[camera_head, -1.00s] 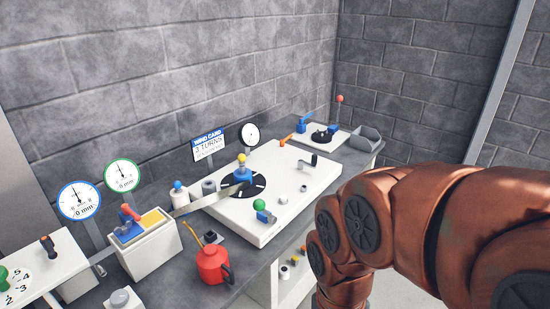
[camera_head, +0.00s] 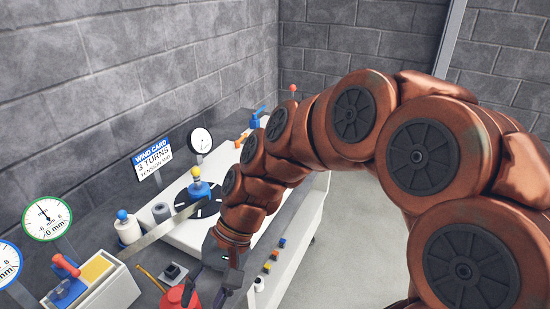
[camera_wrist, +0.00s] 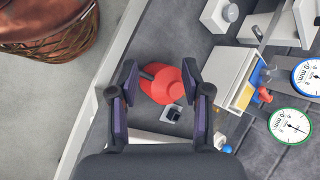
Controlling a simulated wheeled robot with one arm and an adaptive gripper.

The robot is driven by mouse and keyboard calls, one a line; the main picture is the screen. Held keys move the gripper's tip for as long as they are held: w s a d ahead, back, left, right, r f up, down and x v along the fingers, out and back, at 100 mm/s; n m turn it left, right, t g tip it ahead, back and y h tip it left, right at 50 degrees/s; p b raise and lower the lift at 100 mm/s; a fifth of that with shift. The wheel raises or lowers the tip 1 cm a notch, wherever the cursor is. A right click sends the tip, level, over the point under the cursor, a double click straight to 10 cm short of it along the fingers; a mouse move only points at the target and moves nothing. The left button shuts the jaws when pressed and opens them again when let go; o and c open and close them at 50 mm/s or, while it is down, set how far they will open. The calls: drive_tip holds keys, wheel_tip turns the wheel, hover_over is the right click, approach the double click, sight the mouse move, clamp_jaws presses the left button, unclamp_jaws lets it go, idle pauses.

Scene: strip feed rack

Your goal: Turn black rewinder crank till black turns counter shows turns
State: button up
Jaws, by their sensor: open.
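The machine's white deck (camera_head: 187,237) carries a black disc (camera_head: 211,207) with a blue hub and yellow knob (camera_head: 197,174). A metal strip runs to it from the left. I cannot tell a black crank now; my arm covers the deck's right part. A round white dial with a dark rim (camera_head: 201,140) stands behind; its reading is too small to tell. A card (camera_head: 153,161) reads "WIND CARD 3 TURNS". My gripper (camera_head: 222,284) is low in front of the deck. In the wrist view, its fingers (camera_wrist: 160,98) are open above a red oil can (camera_wrist: 168,84).
The red can (camera_head: 180,297) stands by a small black block (camera_head: 174,272). A white box with a yellow top (camera_head: 97,268) and two 0 mm gauges are at left. Floor at right is open.

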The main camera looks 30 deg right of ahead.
drive_tip(key=w+d+r+m+t+y, duration=0.1)
drive_tip(key=w+r+m+t+y, duration=0.15)
drive_tip(key=w, duration=0.45)
drive_tip(key=w+r+m+t+y, duration=0.1)
drive_tip(key=w+m+y, duration=0.25)
drive_tip(key=w, duration=0.25)
drive_tip(key=w+d+m+t+y, duration=0.1)
drive_tip(key=w+d+m+t, duration=0.45)
drive_tip(key=w+d, duration=0.35)
drive_tip(key=w+d+f+m+t+h, duration=0.25)
drive_tip(key=d+m, duration=0.35)
drive_tip(key=d, duration=0.4)
drive_tip(key=w+d+f+m+t+h, duration=0.25)
drive_tip(key=d+f+m+t, duration=0.2)
drive_tip(key=d, duration=0.65)
drive_tip(key=w+d+f+m+t+h, duration=0.2)
drive_tip(key=d+m+t+h, duration=0.15)
drive_tip(key=d+m, duration=0.5)
drive_tip(key=shift+n+g, duration=0.35)
drive_tip(key=shift+n, duration=0.6)
drive_tip(key=shift+w+a+f+p, duration=0.1)
drive_tip(key=shift+w+p, duration=0.35)
drive_tip(key=shift+w, duration=1.5)
drive_tip(key=shift+w+a+f+p, duration=0.1)
drive_tip(key=shift+w+p, duration=0.3)
drive_tip(key=shift+w, duration=1.5)
drive_tip(key=shift+r, duration=0.1)
clamp_jaws()
